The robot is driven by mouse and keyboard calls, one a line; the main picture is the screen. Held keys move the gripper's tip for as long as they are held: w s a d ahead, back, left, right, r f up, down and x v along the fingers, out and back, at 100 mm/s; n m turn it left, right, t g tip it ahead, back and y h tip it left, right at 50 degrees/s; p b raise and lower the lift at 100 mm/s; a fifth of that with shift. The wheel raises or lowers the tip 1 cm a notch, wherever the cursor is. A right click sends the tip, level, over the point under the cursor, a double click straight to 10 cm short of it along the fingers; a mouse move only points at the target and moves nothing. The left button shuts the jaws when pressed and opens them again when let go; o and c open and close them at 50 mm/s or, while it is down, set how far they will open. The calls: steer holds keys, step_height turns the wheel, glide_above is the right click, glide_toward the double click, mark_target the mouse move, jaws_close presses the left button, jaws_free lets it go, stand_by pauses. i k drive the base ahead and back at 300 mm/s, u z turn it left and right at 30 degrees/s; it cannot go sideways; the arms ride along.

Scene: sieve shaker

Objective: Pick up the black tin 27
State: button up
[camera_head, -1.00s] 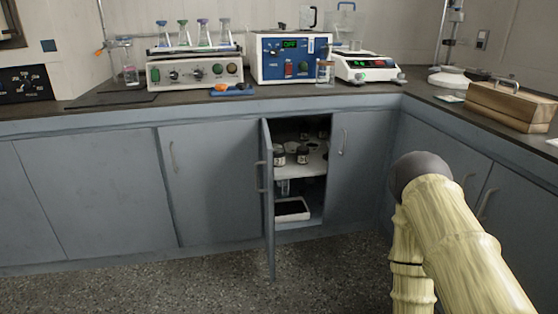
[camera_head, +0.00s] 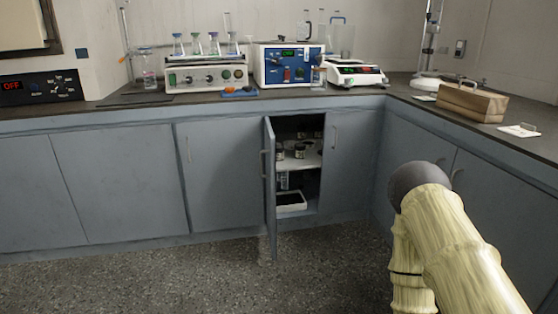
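I cannot single out the black tin 27; no number is readable at this distance. Small dark containers with light labels, including one jar (camera_head: 300,151), stand on the white shelf (camera_head: 305,162) inside an open cupboard. Another small container (camera_head: 281,153) stands near the open door's edge, partly hidden by it. My arm shows at the lower right, well apart from the cupboard. My gripper is not in this view.
The open cupboard door (camera_head: 270,190) juts forward on the cupboard's left side. A white tray (camera_head: 290,201) with dark contents sits on the cupboard's bottom. Lab devices, including a blue unit (camera_head: 288,64), stand on the dark counter. The speckled floor (camera_head: 200,285) in front is clear.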

mark_target(279, 153)
steer(key=u, duration=0.45)
steer(key=i, duration=0.85)
steer(key=u, duration=0.25)
